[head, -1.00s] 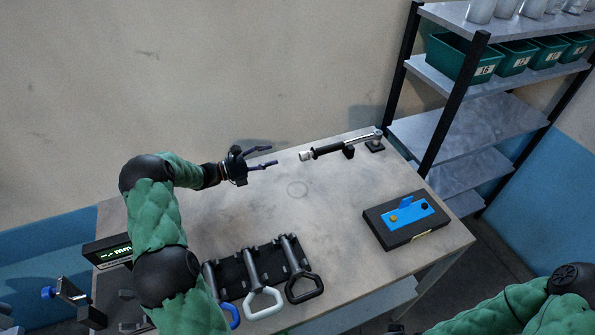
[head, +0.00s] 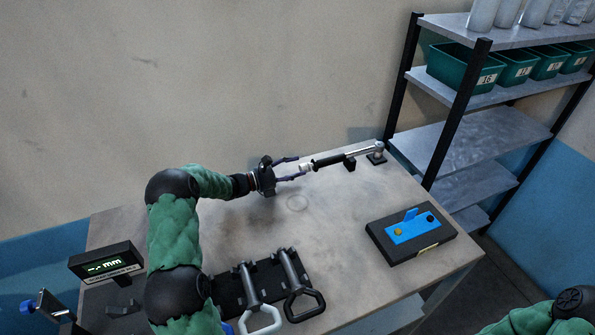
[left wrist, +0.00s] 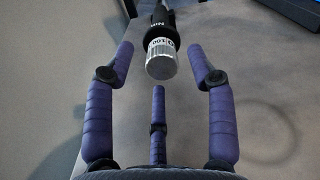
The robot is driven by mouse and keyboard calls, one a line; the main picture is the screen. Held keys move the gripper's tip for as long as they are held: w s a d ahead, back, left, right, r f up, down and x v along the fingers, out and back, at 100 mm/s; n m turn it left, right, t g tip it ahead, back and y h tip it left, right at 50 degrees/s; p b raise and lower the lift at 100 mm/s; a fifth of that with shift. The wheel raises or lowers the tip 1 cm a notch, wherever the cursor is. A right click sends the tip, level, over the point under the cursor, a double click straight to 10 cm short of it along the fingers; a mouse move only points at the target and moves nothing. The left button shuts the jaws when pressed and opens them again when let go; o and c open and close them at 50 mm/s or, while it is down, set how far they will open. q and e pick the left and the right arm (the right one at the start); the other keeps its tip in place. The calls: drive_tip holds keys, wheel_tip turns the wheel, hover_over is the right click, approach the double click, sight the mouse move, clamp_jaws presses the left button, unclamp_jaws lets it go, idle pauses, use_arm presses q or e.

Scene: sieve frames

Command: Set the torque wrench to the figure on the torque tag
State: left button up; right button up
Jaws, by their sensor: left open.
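The torque wrench (head: 333,160) lies at the back of the table on dark supports. It has a black grip, a bright shaft to the right and a silver knob (head: 305,167) at its left end. My left gripper (head: 294,168) is open, with its fingers around or just short of the knob. In the left wrist view the knurled knob (left wrist: 161,62) sits between the spread purple fingers (left wrist: 161,70), with a white scale ring showing figures behind it. I cannot make out a torque tag. My right gripper is out of view; only part of my right arm shows.
A black box with a blue top (head: 411,227) sits at the table's right. A rack with looped handles (head: 262,318) is at the front. A display reading mm (head: 104,262) stands at the left. Shelves with green bins (head: 460,70) are behind right. The table's middle (head: 325,215) is clear.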

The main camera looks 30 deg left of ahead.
use_arm(q)
drive_tip(key=shift+w+d, duration=0.4)
drive_tip(key=shift+w, duration=0.05)
clamp_jaws()
drive_tip(key=shift+n+b, duration=1.25)
drive_tip(key=shift+n, duration=0.45)
drive_tip(key=shift+a+n+b, duration=0.1)
drive_tip(key=shift+n+b, duration=0.35)
drive_tip(key=shift+n, duration=1.35)
